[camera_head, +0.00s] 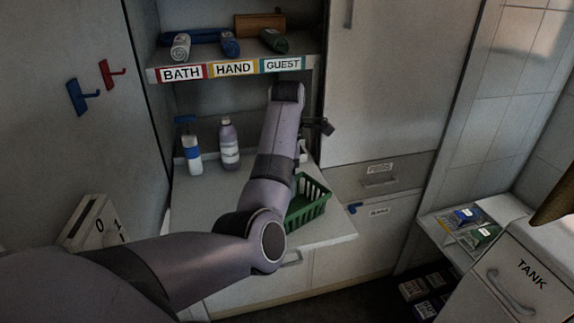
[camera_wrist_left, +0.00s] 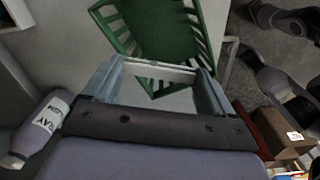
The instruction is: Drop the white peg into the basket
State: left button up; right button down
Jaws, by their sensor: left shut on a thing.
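The green basket (camera_head: 308,209) stands on the white counter, partly hidden behind my left arm in the head view. In the left wrist view the basket (camera_wrist_left: 168,32) lies just beyond my fingertips, with its slatted walls and floor showing. My left gripper (camera_wrist_left: 160,72) is shut on the white peg (camera_wrist_left: 158,69), a thin pale bar spanning between the two fingers. It holds the peg apart from the basket floor. In the head view my left gripper (camera_head: 319,126) is small and dark, above the basket, and the peg cannot be made out.
Two bottles (camera_head: 229,145) stand on the counter left of my arm. A shelf (camera_head: 232,69) labelled BATH, HAND, GUEST holds rolled towels above. A white cabinet (camera_head: 395,75) stands behind on the right. A blue hook (camera_head: 77,97) and a red hook (camera_head: 112,74) hang on the left wall.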

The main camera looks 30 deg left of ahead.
pick_arm(q)
jog(key=shift+s+f, duration=0.1)
jog(key=shift+f, duration=0.7)
jog(key=o, duration=0.8)
jog(key=shift+r, duration=0.1)
jog(key=shift+w+r, duration=0.25)
jog(key=shift+r, duration=0.35)
jog(key=shift+s+d+r+b, duration=0.15)
jog(key=shift+r+b, duration=0.15)
jog(key=shift+r, duration=0.15)
jog(key=shift+s+r+p, duration=0.1)
jog(key=shift+r+p, duration=0.2)
jog(key=shift+r, duration=2.1)
